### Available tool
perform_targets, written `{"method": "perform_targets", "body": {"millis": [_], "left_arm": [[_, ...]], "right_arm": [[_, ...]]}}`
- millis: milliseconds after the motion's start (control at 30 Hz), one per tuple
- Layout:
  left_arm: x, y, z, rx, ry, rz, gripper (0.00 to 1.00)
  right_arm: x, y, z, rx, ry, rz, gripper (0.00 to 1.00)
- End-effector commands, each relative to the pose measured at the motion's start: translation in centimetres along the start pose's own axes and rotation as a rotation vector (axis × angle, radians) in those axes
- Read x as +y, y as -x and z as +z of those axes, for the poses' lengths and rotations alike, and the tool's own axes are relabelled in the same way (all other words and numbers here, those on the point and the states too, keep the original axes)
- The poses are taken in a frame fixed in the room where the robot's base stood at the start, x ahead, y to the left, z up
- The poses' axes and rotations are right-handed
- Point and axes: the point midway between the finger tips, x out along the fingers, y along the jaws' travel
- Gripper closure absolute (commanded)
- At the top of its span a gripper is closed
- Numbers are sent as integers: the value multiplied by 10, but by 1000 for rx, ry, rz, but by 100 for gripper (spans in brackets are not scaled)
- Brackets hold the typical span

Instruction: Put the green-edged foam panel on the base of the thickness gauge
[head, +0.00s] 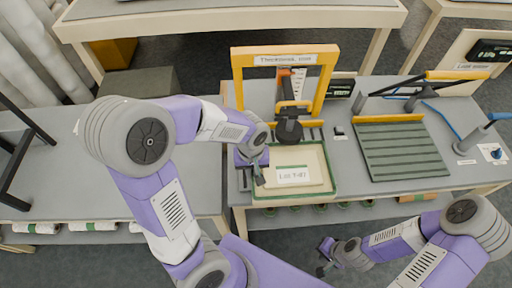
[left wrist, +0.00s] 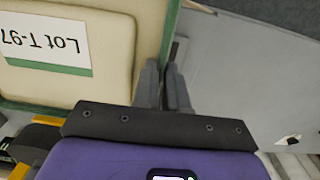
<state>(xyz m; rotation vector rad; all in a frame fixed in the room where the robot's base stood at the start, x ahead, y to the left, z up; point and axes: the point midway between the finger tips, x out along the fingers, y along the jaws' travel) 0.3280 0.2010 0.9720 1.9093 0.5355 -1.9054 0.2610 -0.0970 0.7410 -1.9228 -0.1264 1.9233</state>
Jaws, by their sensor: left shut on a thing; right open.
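The green-edged foam panel (head: 316,160) is cream, with a white label reading Lot T-97, and lies roughly flat at the front of the thickness gauge (head: 327,90). The gauge is a yellow frame with a dark round foot (head: 289,131) hanging in it, just behind the panel. My left gripper (head: 260,178) is shut on the panel's left edge; in the left wrist view the fingers (left wrist: 165,88) pinch that edge, and the panel (left wrist: 115,50) extends left. Whether the panel touches the base below is hidden. My right gripper (head: 324,258) is open and empty in front of the table.
A green slatted rack (head: 400,150) stands on the table to the right, with a blue-handled tool (head: 470,143) beyond it. A black frame (head: 25,150) stands on the left table. Wadding rolls (head: 92,226) lie on the shelf below. The grey tabletop left of my left arm is mostly clear.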

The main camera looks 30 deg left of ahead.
Motion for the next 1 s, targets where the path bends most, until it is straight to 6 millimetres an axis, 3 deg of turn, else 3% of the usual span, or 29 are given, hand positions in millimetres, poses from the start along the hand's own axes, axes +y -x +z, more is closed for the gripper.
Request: {"method": "perform_targets", "body": {"millis": [200,400,667,833,1000], "left_arm": [[0,-1,-60,1,3,-1,100],[0,0,-91,0,0,-1,100],[0,-2,-109,0,-1,0,100],[0,-32,-106,-3,-3,-2,100],[0,-36,-106,0,-2,1,100]], "right_arm": [[0,0,0,0,0,0,57],[0,0,0,0,0,0,57],[0,0,0,0,0,0,57],[3,-7,0,0,0,0,57],[3,-7,0,0,0,0,57]]}}
